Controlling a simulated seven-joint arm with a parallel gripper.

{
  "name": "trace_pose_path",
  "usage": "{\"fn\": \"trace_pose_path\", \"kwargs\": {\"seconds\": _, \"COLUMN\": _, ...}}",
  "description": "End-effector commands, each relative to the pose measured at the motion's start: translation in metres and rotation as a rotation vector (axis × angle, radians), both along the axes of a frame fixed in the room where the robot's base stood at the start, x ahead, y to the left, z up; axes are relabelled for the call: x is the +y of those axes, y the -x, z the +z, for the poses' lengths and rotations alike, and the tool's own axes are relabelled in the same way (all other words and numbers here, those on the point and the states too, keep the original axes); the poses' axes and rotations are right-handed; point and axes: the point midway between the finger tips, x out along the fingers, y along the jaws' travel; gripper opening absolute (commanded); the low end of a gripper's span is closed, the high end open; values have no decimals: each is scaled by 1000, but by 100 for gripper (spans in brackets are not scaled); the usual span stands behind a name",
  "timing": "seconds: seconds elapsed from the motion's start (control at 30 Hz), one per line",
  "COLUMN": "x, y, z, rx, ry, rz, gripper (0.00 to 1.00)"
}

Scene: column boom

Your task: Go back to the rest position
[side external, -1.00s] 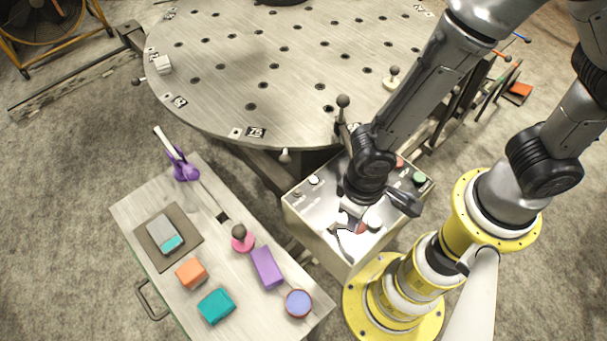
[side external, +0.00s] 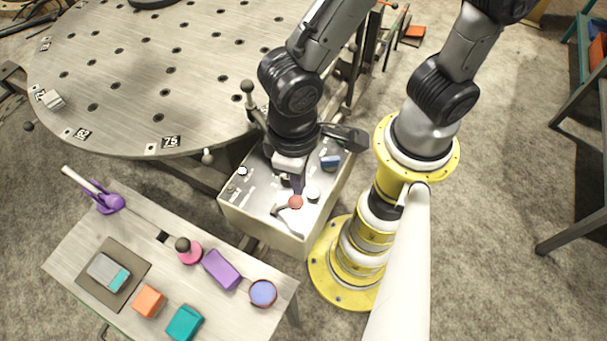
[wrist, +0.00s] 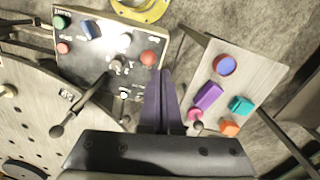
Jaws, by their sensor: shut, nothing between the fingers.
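My gripper (side external: 298,188) hangs over the control box (side external: 245,208) in the side view, its fingers pointing down near a red button (side external: 295,202). I cannot tell there how much gap lies below the tips. In the wrist view, the dark purple fingers (wrist: 162,78) are together with nothing between them. Their tips appear just beside the box's near edge and the red button (wrist: 148,58). The box top also carries a blue switch (wrist: 91,28), a green button (wrist: 61,22), a second red button (wrist: 63,47) and a white button (side external: 313,193). My wrist hides part of the panel in the side view.
A small table (side external: 215,305) holds a purple block (side external: 222,270), an orange block (side external: 149,301), a teal block (side external: 184,323) and a round blue-topped piece (side external: 263,292).

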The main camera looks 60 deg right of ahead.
Motion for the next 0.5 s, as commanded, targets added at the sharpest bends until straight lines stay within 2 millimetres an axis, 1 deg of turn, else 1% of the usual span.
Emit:
{"fn": "trace_pose_path", "kwargs": {"seconds": 0.1, "x": 1, "y": 7, "z": 10, "rx": -1, "ry": -1, "rz": 1, "gripper": 0}}
{"fn": "trace_pose_path", "kwargs": {"seconds": 0.2, "x": 1, "y": 9, "z": 13, "rx": -1, "ry": -1, "rz": 1, "gripper": 0}}
{"fn": "trace_pose_path", "kwargs": {"seconds": 0.5, "x": 1, "y": 10, "z": 14, "rx": -1, "ry": -1, "rz": 0, "gripper": 0}}
